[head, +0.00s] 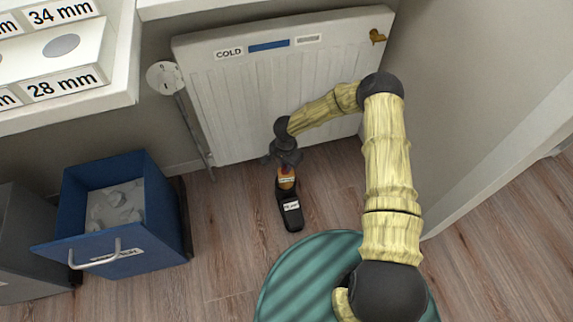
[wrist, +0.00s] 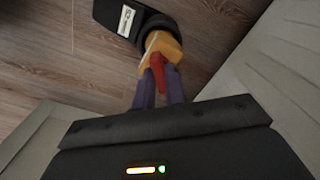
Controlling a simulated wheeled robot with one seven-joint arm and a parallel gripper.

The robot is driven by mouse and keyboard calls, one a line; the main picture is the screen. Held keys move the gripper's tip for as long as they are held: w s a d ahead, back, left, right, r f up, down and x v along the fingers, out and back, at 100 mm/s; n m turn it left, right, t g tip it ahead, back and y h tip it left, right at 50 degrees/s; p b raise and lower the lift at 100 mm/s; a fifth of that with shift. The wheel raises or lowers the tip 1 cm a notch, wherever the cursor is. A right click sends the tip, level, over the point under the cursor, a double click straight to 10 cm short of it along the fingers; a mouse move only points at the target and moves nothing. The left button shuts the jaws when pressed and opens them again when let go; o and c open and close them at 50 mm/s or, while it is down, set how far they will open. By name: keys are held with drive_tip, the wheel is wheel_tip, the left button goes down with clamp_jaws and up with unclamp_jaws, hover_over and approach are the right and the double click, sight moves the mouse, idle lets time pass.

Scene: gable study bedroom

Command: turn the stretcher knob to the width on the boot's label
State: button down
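A black boot (head: 291,215) stands on the wood floor in front of the radiator. Its white label (head: 291,205) is too small to read; the label also shows in the wrist view (wrist: 125,21). An orange-yellow stretcher (wrist: 162,48) sits in the boot's opening. Its red knob (wrist: 158,68) points toward my gripper. My gripper (wrist: 159,88) has a purple finger on each side of the knob, and both seem to touch it. In the head view my gripper (head: 287,165) is right above the stretcher and hides the knob's top.
A white radiator (head: 270,85) marked COLD stands behind the boot. A blue open drawer (head: 120,250) with pale lumps is at left. A white shelf (head: 130,85) with 34 mm and 28 mm labels is upper left.

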drive_tip(key=shift+r+m+p, duration=0.15)
drive_tip(key=shift+m+p, duration=0.15)
drive_tip(key=shift+p, duration=0.4)
drive_tip(key=shift+r+m+p, duration=0.1)
drive_tip(key=shift+m+p, duration=0.4)
drive_tip(key=shift+p, duration=0.4)
drive_tip(key=m+p, duration=0.2)
drive_tip(key=p, duration=0.1)
drive_tip(key=shift+m+p, duration=0.8)
drive_tip(key=shift+p, duration=0.05)
drive_tip(key=shift+a+f+m+p, duration=0.2)
drive_tip(key=shift+m+p, duration=0.3)
drive_tip(key=shift+m, duration=0.4)
drive_tip(key=shift+d, duration=0.1)
drive_tip(key=shift+w+d, duration=0.1)
drive_tip(key=c, duration=1.4)
unclamp_jaws()
drive_tip(key=shift+f, duration=0.1)
drive_tip(key=shift+c, duration=0.2)
